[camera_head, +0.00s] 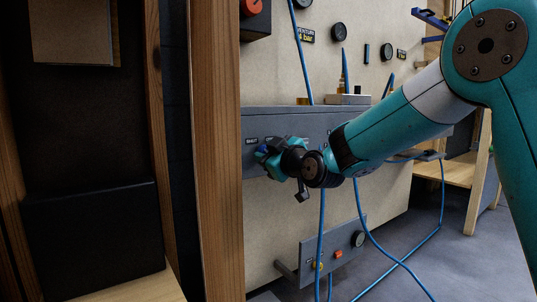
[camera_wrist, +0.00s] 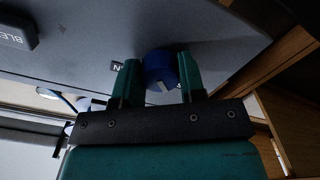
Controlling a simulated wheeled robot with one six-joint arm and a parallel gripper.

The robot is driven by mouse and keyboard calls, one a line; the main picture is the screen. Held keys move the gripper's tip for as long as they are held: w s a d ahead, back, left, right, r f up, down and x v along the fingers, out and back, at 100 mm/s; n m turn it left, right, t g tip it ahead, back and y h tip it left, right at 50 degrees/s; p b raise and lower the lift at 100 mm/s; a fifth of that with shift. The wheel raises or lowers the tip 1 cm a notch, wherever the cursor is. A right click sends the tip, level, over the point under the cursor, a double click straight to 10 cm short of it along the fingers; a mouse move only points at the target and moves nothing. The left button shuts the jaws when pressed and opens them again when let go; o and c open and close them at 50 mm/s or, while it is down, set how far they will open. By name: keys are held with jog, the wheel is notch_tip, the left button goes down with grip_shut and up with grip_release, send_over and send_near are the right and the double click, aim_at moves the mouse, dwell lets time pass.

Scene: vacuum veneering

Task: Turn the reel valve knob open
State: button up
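A blue round knob (camera_wrist: 160,70) with a white pointer mark shows in the wrist view on the underside-seen grey panel. The two teal fingers of my gripper (camera_wrist: 160,82) stand on either side of it, and the knob fills the gap between them. The pointer mark faces down toward my palm in that view. A small white label (camera_wrist: 117,66) ending in N is partly hidden by the left finger. In the head view my gripper (camera_head: 272,156) is at the grey panel (camera_head: 300,125), just under small white labels (camera_head: 260,140); the knob is mostly hidden there.
A wooden post (camera_head: 217,150) stands close left of my gripper. Blue hoses (camera_head: 321,240) hang below and right of it. A lower grey box (camera_head: 332,252) with a gauge and an orange button sticks out below. A dark block lettered BLE (camera_wrist: 15,32) is at left in the wrist view.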

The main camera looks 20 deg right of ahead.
jog(key=shift+c, duration=0.8)
jog(key=shift+m, duration=0.3)
jog(key=m+p, duration=0.2)
jog(key=m, duration=0.1)
jog(key=shift+r+m, duration=0.1)
jog(key=shift+m, duration=0.2)
jog(key=m+p, duration=0.2)
jog(key=m, duration=0.3)
jog(key=shift+p, duration=0.35)
jog(key=m+p, duration=0.3)
jog(key=m, duration=0.2)
jog(key=shift+m+p, duration=0.3)
jog(key=shift+m, duration=0.1)
jog(key=shift+m+p, duration=1)
jog(key=shift+m, duration=0.5)
jog(key=o, duration=0.9)
